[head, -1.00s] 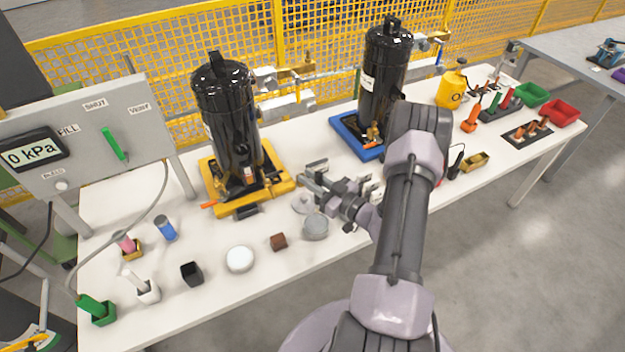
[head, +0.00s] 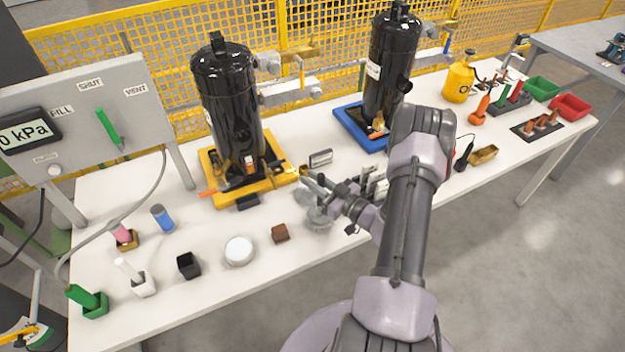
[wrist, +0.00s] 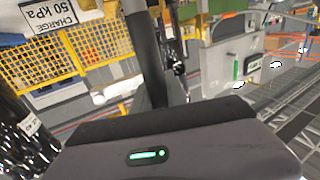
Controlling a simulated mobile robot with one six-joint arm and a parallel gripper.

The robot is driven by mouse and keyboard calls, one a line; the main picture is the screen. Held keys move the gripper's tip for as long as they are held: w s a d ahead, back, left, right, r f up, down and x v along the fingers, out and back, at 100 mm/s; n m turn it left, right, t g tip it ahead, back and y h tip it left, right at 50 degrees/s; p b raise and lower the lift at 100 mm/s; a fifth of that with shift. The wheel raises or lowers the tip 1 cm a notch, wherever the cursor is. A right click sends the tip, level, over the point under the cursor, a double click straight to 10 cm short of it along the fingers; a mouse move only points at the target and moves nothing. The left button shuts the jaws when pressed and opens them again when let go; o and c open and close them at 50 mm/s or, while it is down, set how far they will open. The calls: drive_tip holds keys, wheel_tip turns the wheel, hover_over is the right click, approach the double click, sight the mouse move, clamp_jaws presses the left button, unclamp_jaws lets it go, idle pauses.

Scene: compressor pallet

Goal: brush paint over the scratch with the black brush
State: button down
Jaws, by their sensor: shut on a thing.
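My gripper (head: 328,188) is shut over the table, just right of the left compressor's yellow cradle. A dark, slim rod, seemingly the black brush (wrist: 147,55), stands up from it in the wrist view; its bristle end cannot be made out. The black cup (head: 188,265) on the table looks empty. The left black compressor (head: 228,100) stands upright in the yellow cradle (head: 220,195). The right black compressor (head: 388,62) stands on a blue base (head: 355,128). I cannot make out the scratch on any surface.
Cups with a pink brush (head: 122,235), a white brush (head: 130,270) and a green brush (head: 82,297) stand front left. A round white tin (head: 239,251) and a brown block (head: 280,233) lie near the front edge. A gauge panel (head: 95,120) stands left.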

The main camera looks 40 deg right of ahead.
drive_tip(key=shift+f, duration=0.6)
idle(1.4)
wheel_tip(320, 180, up, 7)
drive_tip(key=p, duration=0.6)
idle(0.5)
